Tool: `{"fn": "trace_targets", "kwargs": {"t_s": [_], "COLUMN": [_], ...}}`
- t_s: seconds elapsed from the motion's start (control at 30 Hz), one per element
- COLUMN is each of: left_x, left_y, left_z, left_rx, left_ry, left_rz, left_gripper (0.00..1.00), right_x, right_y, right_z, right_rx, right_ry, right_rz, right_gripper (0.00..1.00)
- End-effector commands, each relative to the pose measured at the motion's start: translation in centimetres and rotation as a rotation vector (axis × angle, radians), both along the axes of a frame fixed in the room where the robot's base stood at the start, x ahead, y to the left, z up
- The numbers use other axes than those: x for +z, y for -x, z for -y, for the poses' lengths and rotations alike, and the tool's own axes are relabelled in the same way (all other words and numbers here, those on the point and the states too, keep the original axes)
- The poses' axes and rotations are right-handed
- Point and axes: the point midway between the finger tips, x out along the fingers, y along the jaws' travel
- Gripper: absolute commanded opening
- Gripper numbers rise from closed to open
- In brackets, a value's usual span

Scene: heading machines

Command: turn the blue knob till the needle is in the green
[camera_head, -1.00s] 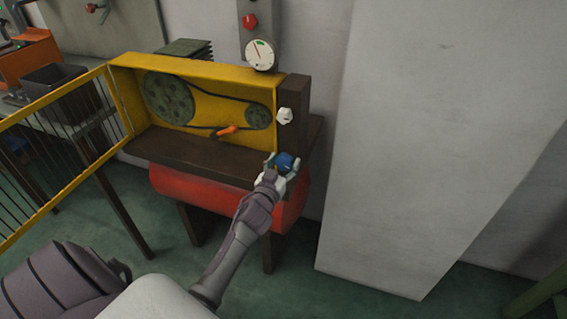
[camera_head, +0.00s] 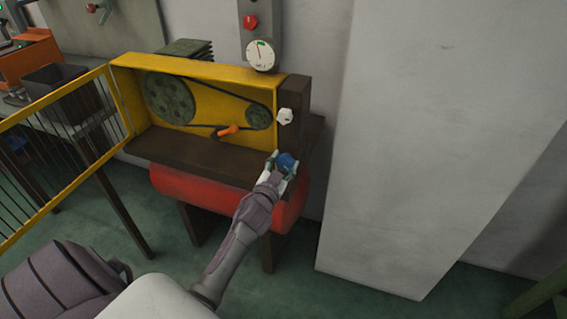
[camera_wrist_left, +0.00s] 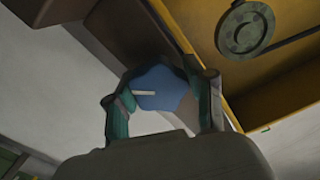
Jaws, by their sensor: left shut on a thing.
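The blue knob (camera_head: 286,161) sits at the lower right of the yellow-framed machine, below a white knob (camera_head: 285,116). My left gripper (camera_head: 282,165) is shut on the blue knob, with one finger on each side. In the left wrist view the blue knob (camera_wrist_left: 160,84) fills the space between the fingers, and a white mark on it points left. The round gauge (camera_head: 261,55) hangs on the grey wall panel above the machine. Its needle points nearly straight up, close to the small green patch at the top; whether it lies inside the green is too small to tell. My right gripper is out of view.
A barred yellow guard (camera_head: 50,150) stands open at left. A red knob (camera_head: 250,22) is above the gauge. A pale wall block (camera_head: 430,150) stands to the right.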

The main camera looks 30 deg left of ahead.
Motion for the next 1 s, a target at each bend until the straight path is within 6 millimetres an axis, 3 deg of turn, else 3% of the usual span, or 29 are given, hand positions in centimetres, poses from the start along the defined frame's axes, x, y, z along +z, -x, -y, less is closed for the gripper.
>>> {"fn": "trace_targets", "kwargs": {"t_s": [0.5, 1.0], "left_x": [0.14, 0.16], "left_y": [-0.01, -0.01], "left_z": [0.02, 0.06], "left_rx": [-0.002, -0.003], "left_ry": [-0.412, -0.551], "left_rz": [-0.098, -0.132], "left_gripper": [0.19, 0.19], "right_x": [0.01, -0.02], "right_y": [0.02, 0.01], "right_z": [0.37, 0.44], "right_rx": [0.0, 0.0], "right_ry": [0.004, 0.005], "right_rz": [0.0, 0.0], "right_gripper": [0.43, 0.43]}}
